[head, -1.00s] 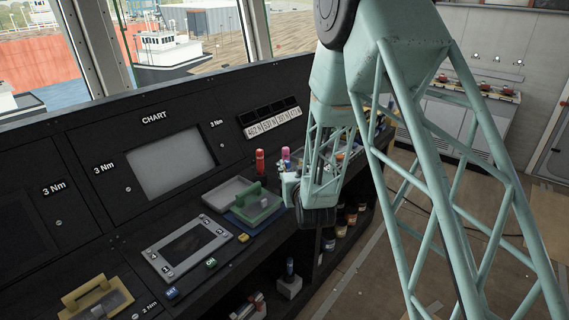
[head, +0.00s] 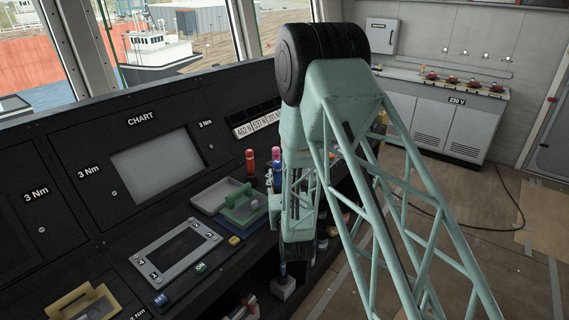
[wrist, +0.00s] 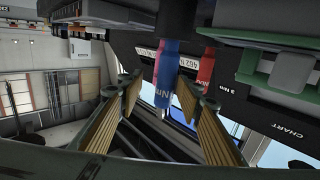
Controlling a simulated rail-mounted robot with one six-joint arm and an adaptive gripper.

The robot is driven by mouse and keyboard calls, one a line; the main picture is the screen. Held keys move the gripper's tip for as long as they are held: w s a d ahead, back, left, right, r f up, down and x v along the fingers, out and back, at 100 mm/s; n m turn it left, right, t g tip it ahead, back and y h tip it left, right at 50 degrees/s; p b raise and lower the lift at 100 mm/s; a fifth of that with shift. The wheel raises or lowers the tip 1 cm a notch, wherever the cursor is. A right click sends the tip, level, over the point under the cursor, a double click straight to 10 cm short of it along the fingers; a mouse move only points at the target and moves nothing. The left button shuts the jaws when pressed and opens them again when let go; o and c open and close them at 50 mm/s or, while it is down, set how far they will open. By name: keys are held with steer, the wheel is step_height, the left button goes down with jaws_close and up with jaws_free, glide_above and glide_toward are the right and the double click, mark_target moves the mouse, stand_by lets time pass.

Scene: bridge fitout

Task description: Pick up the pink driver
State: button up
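The pink driver (head: 276,153) shows in the head view as a small pink top on the console ledge, just right of a red driver (head: 250,161); my arm hides part of the area beside it. No contact is visible.
The red driver stands close beside, also seen in the wrist view (wrist: 206,68). The sloped console panel (head: 110,160) rises behind. Open floor lies to the right.

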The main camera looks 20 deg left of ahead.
mark_target(276, 158)
steer(key=shift+f, duration=0.25)
steer(key=shift+w, duration=0.1)
stand_by(0.3)
steer(key=b+x, duration=0.1)
steer(key=x, duration=0.7)
steer(key=shift+w, duration=0.15)
steer(key=shift+a, duration=0.15)
steer(key=shift+w, duration=0.1)
steer(key=shift+b+x, duration=0.7)
steer(key=shift+x, duration=1.8)
steer(key=shift+a, duration=0.15)
steer(key=c, duration=1)
